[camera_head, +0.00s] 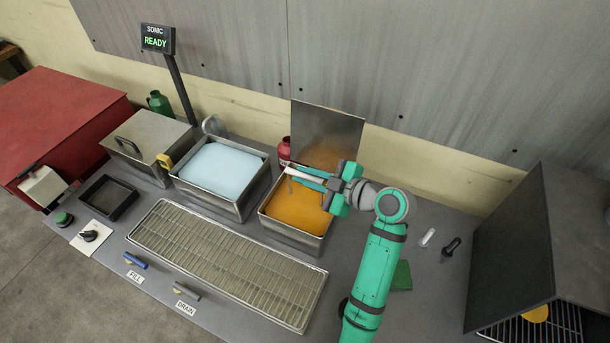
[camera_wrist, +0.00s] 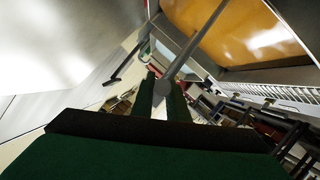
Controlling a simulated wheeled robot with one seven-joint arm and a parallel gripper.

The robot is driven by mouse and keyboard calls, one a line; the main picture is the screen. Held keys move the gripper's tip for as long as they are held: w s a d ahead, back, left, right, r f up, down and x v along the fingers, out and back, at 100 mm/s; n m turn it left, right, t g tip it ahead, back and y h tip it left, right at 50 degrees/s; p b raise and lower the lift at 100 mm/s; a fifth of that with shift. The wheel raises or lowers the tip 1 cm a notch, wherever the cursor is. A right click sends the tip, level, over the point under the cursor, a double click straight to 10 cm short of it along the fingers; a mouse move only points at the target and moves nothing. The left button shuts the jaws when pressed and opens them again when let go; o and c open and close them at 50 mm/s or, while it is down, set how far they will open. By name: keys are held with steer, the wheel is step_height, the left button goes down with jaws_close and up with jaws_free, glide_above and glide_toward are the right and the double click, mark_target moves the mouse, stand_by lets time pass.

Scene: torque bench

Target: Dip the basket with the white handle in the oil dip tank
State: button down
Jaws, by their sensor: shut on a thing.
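The oil dip tank (camera_head: 299,237) is a metal box of orange oil, with a raised panel (camera_head: 327,130) standing behind it. My gripper (camera_head: 308,180) is over the back of this tank in the head view, shut on the white handle (camera_head: 305,174). In the wrist view my gripper's two green fingers (camera_wrist: 162,95) close around a grey rod (camera_wrist: 190,48), which crosses in front of the orange oil (camera_wrist: 235,28). The basket body cannot be made out in either view; I cannot tell whether it is under the oil.
A drain rack (camera_head: 225,262) lies in front. A red bottle (camera_head: 284,150) stands behind. A dark open-fronted box (camera_head: 510,250) is at the right.

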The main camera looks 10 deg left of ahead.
steer(key=shift+w+r, duration=0.1)
steer(key=shift+r, duration=0.95)
step_height(320, 180, up, 14)
steer(key=shift+r, duration=0.25)
stand_by(1.3)
stand_by(0.5)
stand_by(1.0)
